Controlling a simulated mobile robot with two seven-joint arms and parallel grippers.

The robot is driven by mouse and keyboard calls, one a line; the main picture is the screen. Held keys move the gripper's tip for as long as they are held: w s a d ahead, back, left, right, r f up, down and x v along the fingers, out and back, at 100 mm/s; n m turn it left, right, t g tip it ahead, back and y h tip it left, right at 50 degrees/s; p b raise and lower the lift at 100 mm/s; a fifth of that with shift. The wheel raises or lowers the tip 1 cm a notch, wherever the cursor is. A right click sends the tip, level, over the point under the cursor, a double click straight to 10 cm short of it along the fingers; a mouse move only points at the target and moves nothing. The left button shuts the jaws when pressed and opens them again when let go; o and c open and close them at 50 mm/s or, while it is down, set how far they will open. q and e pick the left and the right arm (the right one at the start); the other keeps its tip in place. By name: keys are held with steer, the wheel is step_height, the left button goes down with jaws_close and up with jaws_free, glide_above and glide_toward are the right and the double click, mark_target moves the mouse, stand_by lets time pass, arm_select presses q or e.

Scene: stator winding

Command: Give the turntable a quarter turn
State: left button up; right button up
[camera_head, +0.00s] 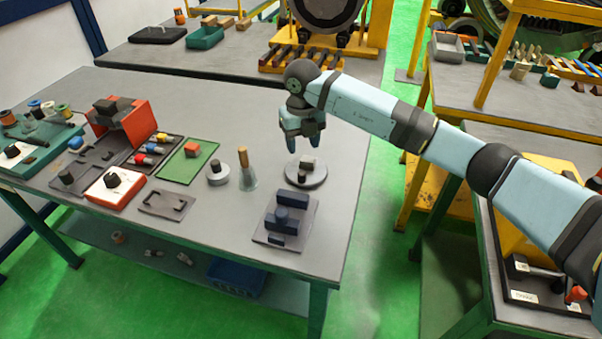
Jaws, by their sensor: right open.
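The turntable (306,181) is a round grey disc near the right side of the grey workbench (240,115). Small dark blocks sit on top of it. My right gripper (302,148) is above the turntable with its fingers pointing down. It is open, and its fingertips appear just above the blocks on the disc. I cannot tell whether they touch anything. My right arm reaches in from the right. My left gripper is not in view.
A dark blue block fixture (289,222) stands in front of the turntable. To its left are a brush-like tool (246,172), a small round base (217,174) and a green mat (178,166). A red box (127,125) stands farther left. Bare bench lies behind the turntable.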

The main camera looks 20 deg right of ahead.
mark_target(302, 172)
step_height(302, 172, down, 11)
steer(key=shift+a+r, duration=0.1)
steer(key=shift+r, duration=0.1)
steer(key=c, duration=0.9)
